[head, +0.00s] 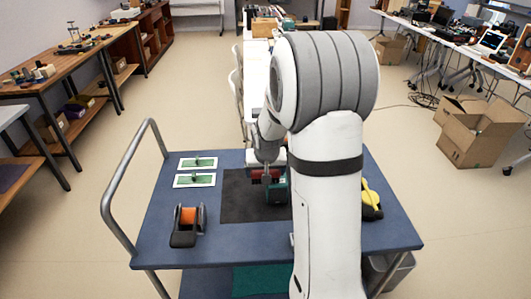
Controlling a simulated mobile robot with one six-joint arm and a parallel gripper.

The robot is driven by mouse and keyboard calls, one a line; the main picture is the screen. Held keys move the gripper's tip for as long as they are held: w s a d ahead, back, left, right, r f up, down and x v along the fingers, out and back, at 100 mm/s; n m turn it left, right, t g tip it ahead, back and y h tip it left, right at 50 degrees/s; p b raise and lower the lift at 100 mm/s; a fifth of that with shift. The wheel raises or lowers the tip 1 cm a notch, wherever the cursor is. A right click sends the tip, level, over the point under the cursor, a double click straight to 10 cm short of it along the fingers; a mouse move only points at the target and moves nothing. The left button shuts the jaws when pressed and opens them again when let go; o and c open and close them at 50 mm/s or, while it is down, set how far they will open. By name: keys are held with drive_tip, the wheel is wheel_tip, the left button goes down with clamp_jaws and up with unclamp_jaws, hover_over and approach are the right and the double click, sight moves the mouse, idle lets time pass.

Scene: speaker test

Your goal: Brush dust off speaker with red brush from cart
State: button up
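A small teal-green, box-like object (277,189), perhaps the speaker, stands on the black mat (238,204) on the blue-topped cart (240,241). My arm hides its right side. My gripper (266,174) points down at the back of the mat, just behind or over the teal object. A dark red patch (259,174) shows at the fingertips. It may be the red brush, but it is too small and covered to be sure. I cannot make out the fingers, or whether they are closed on it. No dust can be made out.
A tape dispenser with orange tape (188,225) stands at the cart's left, with two green-and-white cards (196,172) behind it. A yellow and black tool (371,204) lies right of my arm. The cart has a metal handle (108,200) at left. Open cardboard boxes (474,140) stand on the floor.

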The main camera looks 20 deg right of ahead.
wheel_tip(320, 180, up, 3)
drive_tip(key=shift+s+d+f+p, duration=0.1)
drive_tip(key=shift+f+p, duration=0.05)
drive_tip(key=shift+p, duration=0.3)
drive_tip(key=shift+r+p, duration=1.35)
drive_tip(key=shift+r, duration=0.85)
drive_tip(key=shift+f, duration=0.1)
